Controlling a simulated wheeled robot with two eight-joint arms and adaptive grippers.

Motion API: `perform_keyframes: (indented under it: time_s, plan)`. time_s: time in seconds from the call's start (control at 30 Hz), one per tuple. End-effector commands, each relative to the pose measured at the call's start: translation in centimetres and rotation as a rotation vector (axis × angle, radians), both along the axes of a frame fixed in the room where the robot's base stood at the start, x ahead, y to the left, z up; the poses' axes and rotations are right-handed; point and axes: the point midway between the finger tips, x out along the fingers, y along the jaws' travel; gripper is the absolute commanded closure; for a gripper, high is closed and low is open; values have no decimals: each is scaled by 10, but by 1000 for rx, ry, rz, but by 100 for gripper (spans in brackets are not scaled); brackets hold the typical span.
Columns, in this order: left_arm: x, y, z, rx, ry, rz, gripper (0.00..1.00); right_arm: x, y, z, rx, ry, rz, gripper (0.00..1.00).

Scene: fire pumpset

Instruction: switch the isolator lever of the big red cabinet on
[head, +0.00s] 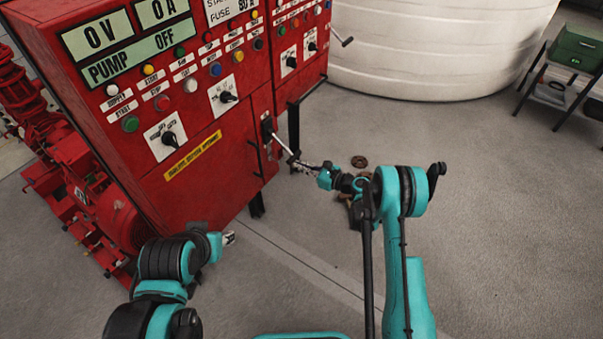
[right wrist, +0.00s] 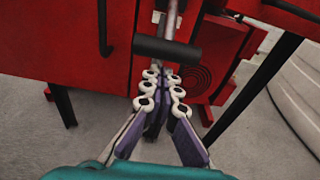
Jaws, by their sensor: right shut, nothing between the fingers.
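The big red cabinet (head: 215,170) stands at the left in the head view, its display reading 0 V, 0 A and PUMP OFF. Its isolator lever (head: 281,143) is a metal rod that slopes down and outward from a slotted plate on the side. In the right wrist view the lever's black crossbar handle (right wrist: 166,50) lies just beyond the fingertips. My right gripper (head: 304,166) is shut and empty at the lever's outer end; its fingers also show in the right wrist view (right wrist: 162,85). I cannot tell whether they touch the handle. My left gripper (head: 230,238) is low before the cabinet; its jaw state is unclear.
A second red cabinet (head: 300,50) with its own lever (head: 343,40) stands behind. Red pump machinery (head: 95,215) is at the left. A white tank (head: 440,45) and a dark stand with a green box (head: 578,48) are at the back. The floor (head: 500,190) at the right is clear.

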Motion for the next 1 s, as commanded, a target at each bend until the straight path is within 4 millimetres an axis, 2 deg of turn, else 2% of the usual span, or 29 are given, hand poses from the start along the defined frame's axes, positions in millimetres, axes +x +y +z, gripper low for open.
perform_keyframes:
  time_s: [0.17,0.53,1.0]
  plan:
    - [0,0,-2,0,0,0,63,-1,-1,7,0,0,0,100]
    - [0,0,-1,0,0,0,63,-1,-2,9,-3,2,0,100]
    - [0,0,14,0,0,0,63,-5,-7,20,-120,88,1,100]
